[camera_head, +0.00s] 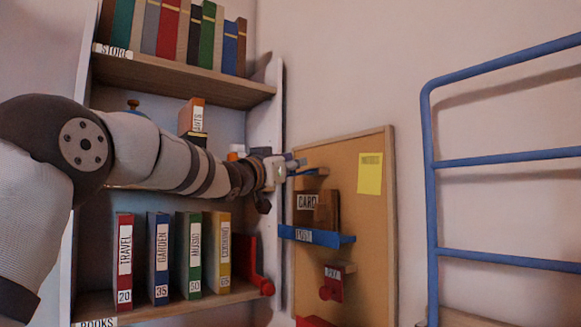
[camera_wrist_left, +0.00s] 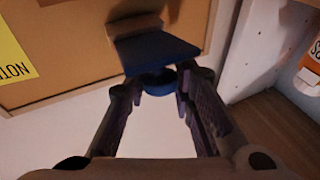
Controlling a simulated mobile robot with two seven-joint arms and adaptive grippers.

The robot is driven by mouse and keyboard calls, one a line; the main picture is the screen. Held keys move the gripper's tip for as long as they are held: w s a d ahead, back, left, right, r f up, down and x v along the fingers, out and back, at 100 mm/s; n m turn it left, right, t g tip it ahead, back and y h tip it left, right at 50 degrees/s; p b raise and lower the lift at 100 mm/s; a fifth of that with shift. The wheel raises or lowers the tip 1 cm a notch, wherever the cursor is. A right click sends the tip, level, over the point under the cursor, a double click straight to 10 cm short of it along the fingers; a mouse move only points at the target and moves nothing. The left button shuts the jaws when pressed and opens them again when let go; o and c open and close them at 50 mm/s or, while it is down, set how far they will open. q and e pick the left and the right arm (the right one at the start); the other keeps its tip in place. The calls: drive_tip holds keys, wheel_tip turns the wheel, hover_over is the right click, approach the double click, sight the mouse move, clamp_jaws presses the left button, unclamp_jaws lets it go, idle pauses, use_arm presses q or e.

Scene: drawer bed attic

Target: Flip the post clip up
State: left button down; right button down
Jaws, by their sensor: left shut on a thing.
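A blue clip flap (camera_head: 305,172) with a small wooden block sits near the upper left of the cork board (camera_head: 376,230) in the head view. It stands out from the board, roughly level. My left gripper (camera_head: 286,167) is at its outer end. In the left wrist view the flap (camera_wrist_left: 155,50) shows against the cork, with its round blue knob (camera_wrist_left: 158,82) between the fingertips of my left gripper (camera_wrist_left: 158,90), which is shut on it. No label is readable on this flap. A blue strip (camera_head: 340,240) lower down bears a POST label. My right gripper is not in view.
A brown CARD piece (camera_head: 325,212), a red PAY clip (camera_head: 331,285) and a yellow note (camera_head: 370,173) are on the board. A bookcase (camera_head: 180,78) with books stands left, behind my arm. A blue rail frame (camera_head: 429,180) stands right.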

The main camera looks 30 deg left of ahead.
use_arm(q)
drive_tip(key=shift+r, duration=0.1)
idle(0.3)
drive_tip(key=c, duration=1.4)
unclamp_jaws()
drive_tip(key=shift+o, duration=0.2)
drive_tip(key=shift+s+d+f+g, duration=0.15)
drive_tip(key=shift+s+f+g, duration=0.05)
drive_tip(key=shift+s+g, duration=0.1)
drive_tip(key=s+f, duration=0.2)
drive_tip(key=s, duration=0.9)
drive_tip(key=shift+a, duration=0.3)
